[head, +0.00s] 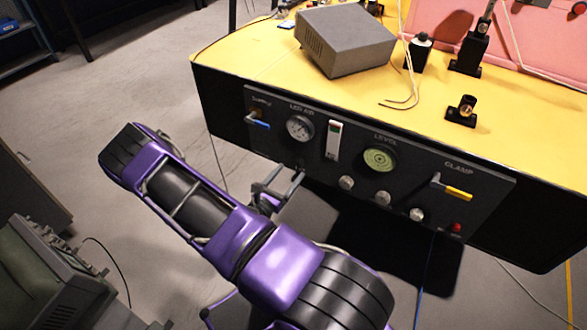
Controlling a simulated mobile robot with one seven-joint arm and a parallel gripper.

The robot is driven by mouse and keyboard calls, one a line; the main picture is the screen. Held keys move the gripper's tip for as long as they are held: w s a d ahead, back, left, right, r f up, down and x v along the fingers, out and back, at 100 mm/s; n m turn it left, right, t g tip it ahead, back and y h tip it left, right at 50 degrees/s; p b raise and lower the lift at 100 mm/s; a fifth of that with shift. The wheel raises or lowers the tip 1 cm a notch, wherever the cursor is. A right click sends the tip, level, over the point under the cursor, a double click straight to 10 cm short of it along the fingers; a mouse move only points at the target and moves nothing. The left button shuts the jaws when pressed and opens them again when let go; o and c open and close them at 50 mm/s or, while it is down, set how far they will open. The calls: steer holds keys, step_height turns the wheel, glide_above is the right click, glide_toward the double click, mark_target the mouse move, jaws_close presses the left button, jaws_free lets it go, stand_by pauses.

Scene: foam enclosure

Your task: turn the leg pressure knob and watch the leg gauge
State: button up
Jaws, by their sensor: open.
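The leg gauge (300,128) is a round white dial under a label that seems to read LEG AIR, on the left of the dark panel (330,165). Its needle and scale are too small to read. My gripper (288,173) is open, just below the gauge at the panel's lower edge. I cannot tell if it touches the panel. No leg pressure knob shows clearly; the area below the gauge is partly hidden by my gripper. Three silvery knobs, left (346,183), middle (382,198) and right (416,214), sit below the green level (380,159), to the right of my gripper.
A blue-handled valve (257,122) is left of the gauge, and a small white indicator (333,140) right of it. A yellow clamp lever (455,192) and red button (455,228) are at right. A grey box (345,40) stands on the yellow tabletop (245,58).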

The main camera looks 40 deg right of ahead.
mark_target(295, 165)
steer(key=shift+x, duration=1.75)
jaws_close()
steer(key=shift+m, duration=3)
